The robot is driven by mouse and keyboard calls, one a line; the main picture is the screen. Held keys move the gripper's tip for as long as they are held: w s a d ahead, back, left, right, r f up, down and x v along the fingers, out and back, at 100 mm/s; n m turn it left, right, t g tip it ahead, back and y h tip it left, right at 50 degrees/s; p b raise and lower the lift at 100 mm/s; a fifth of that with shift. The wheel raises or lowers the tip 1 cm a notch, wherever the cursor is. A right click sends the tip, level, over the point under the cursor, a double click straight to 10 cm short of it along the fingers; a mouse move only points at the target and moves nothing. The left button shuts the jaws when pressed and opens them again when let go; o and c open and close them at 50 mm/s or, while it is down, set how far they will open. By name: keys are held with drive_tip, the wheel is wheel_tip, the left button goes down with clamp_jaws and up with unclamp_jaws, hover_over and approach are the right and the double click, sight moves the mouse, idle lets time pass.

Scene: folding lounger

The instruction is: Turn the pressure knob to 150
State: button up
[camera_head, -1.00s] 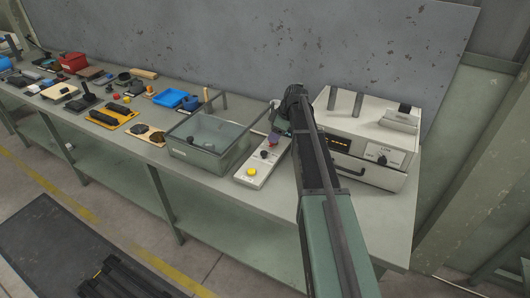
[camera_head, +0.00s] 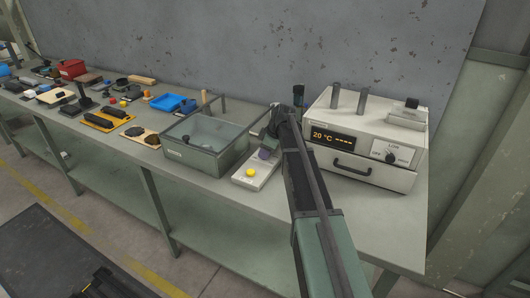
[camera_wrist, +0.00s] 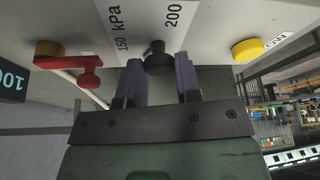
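The pressure knob (camera_wrist: 157,60) is black and sits on a pale control panel (camera_wrist: 205,45), beside the printed labels "150 kPa" and "200". My gripper (camera_wrist: 161,68) has its two purple fingers apart, one on each side of the knob at their tips. I cannot tell whether either finger touches it. In the head view my gripper (camera_head: 265,153) is over the control box (camera_head: 245,182), and hides the knob there. A yellow button (camera_wrist: 247,50) is right of the knob in the wrist view. A dark display (camera_wrist: 11,80) at the left edge reads "100".
A red lever (camera_wrist: 76,66) stands left of my fingers in the wrist view. A clear-topped chamber (camera_head: 206,148) stands left of the control box. A white instrument (camera_head: 365,138) with a "20 °C" display stands to the right. Several small items lie along the bench's far left.

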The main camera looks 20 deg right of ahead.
drive_tip(key=shift+c, duration=0.9)
drive_tip(key=m, duration=0.2)
drive_tip(key=m+t+h, duration=0.1)
drive_tip(key=m, duration=0.2)
drive_tip(key=shift+s+a+m+h, duration=0.1)
drive_tip(key=shift+a+m+h, duration=0.05)
drive_tip(key=shift+m+h, duration=0.15)
drive_tip(key=m+h, duration=0.1)
drive_tip(key=m, duration=0.2)
drive_tip(key=m+t+h, duration=0.1)
drive_tip(key=m, duration=0.2)
drive_tip(key=o, duration=0.9)
